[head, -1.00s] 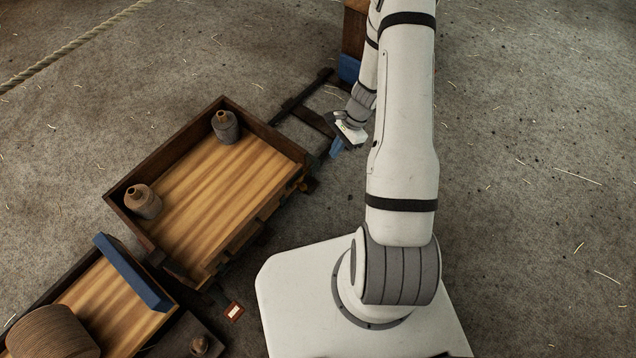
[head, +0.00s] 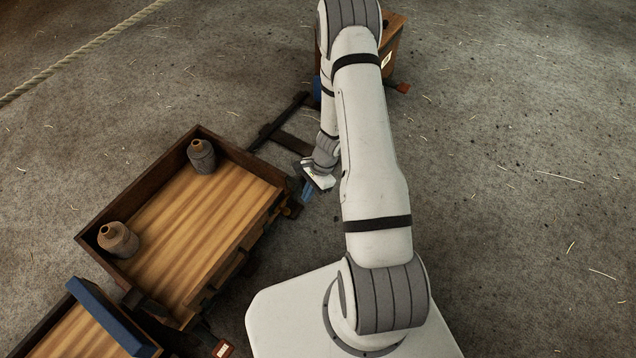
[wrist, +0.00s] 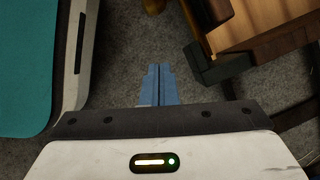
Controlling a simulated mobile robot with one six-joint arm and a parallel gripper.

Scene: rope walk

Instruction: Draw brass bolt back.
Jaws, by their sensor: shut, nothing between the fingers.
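My gripper (head: 307,190) hangs low, just right of the right corner of the wooden cart (head: 232,160). Its blue fingers (wrist: 159,86) are together in the wrist view, with nothing between them and bare floor beyond. I cannot make out the brass bolt for certain. A small orange-brown piece (head: 293,209) sits at the cart's right corner, beside the fingers and apart from them.
A dark corner bracket (wrist: 214,66) of the cart is close right of the fingers. Two bottles (head: 201,157) stand in the cart. A second cart with a blue bar (head: 108,317) is at lower left. A wooden box (head: 391,43) stands behind my arm. Floor at right is clear.

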